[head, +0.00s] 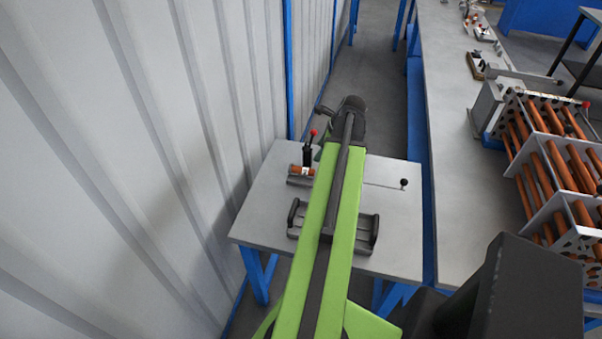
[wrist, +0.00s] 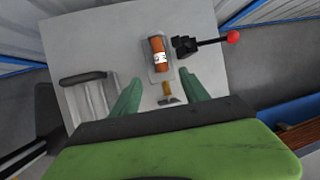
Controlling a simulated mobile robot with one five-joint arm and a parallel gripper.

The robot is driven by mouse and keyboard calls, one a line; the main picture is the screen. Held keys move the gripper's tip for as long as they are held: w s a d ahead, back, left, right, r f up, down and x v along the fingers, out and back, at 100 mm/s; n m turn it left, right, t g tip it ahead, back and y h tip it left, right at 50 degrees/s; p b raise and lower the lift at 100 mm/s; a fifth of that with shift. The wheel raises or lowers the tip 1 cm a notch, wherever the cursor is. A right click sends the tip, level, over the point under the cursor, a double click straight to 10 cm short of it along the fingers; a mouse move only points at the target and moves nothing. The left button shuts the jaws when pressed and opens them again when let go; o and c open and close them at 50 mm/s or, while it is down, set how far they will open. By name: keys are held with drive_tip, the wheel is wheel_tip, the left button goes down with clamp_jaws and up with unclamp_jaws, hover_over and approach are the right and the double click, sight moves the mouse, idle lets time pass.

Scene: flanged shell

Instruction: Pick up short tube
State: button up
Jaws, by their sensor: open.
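The short tube is orange-brown with a white label band. In the wrist view the short tube (wrist: 158,45) lies on a small grey holder near the middle of a light table, beside a black toggle clamp with a red knob. In the head view the short tube (head: 296,169) shows left of my green arm, partly covered by the clamp. My gripper (wrist: 163,85) is open, its two green fingers apart with nothing gripped. The tube appears ahead of the fingertips, apart from them.
The clamp lever's red knob (wrist: 233,37) sticks out to the right of the tube. A grey tray with a dark handle (wrist: 84,79) stands on the table (head: 400,235). A corrugated wall (head: 130,150) is close on the left. A long bench (head: 460,160) with racked tubes is right.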

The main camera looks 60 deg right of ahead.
drive_tip(key=b, duration=0.9)
approach(305, 169)
drive_tip(key=x, duration=0.4)
drive_tip(key=shift+f, duration=0.35)
drive_tip(key=shift+w+r, duration=0.1)
drive_tip(key=b+x, duration=0.4)
drive_tip(key=x, duration=0.1)
drive_tip(key=shift+d+f+b, duration=0.1)
drive_tip(key=shift+f+b, duration=0.15)
drive_tip(key=shift+b, duration=0.1)
drive_tip(key=shift+r, duration=0.2)
clamp_jaws()
